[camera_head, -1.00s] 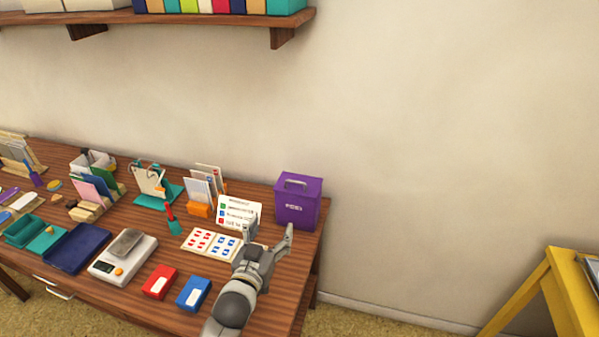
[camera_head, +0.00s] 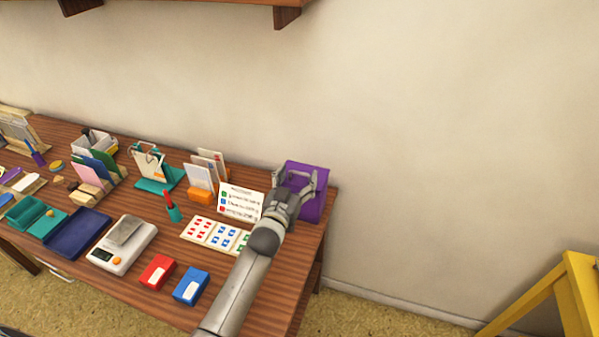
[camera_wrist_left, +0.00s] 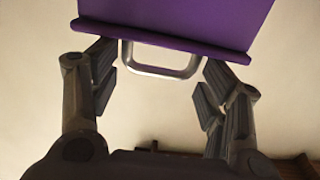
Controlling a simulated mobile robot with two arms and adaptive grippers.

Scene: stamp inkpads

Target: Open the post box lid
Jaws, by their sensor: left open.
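The purple post box (camera_head: 316,205) stands at the right end of the desk, by the wall. Its front is mostly hidden behind my left gripper (camera_head: 298,178) in the head view. In the left wrist view the purple lid (camera_wrist_left: 175,18) fills the top, with a grey metal handle (camera_wrist_left: 160,71) sticking out from its edge. My left gripper (camera_wrist_left: 157,85) is open there, one finger on each side of the handle. I cannot tell whether the fingers touch the box. The lid's state is mostly hidden by the gripper. My right gripper is not in view.
Red (camera_head: 157,272) and blue (camera_head: 191,285) inkpads and a scale (camera_head: 122,245) are further left. A yellow stand (camera_head: 572,290) is at the far right.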

